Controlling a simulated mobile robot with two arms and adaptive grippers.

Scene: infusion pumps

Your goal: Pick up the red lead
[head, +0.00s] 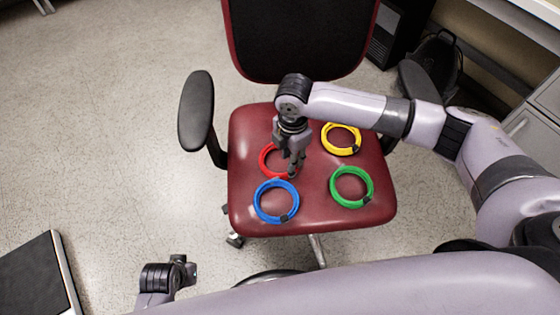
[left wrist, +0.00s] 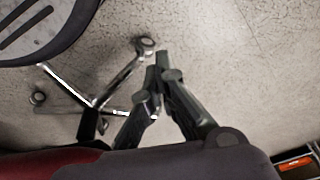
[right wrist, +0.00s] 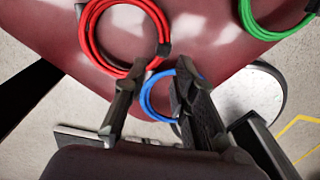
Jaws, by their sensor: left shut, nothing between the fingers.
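The red lead (head: 263,161) is a coiled ring lying on the dark red chair seat (head: 240,130). In the right wrist view the red lead (right wrist: 87,40) shows at the top, with a dark band at its lower right. My right gripper (head: 293,172) points down over the right side of the red lead and hides part of it. In the right wrist view its fingers are apart, with the dark band near the gap between the tips; nothing is clamped. My left gripper (left wrist: 164,72) is shut and empty, away from the seat, at the lower left of the head view.
Blue (head: 257,202), green (head: 371,188) and yellow (head: 340,153) coiled leads share the seat. The chair has a backrest (head: 300,40) behind and an armrest (head: 196,110) at left. Open floor lies to the left. A cabinet (head: 540,115) stands at right.

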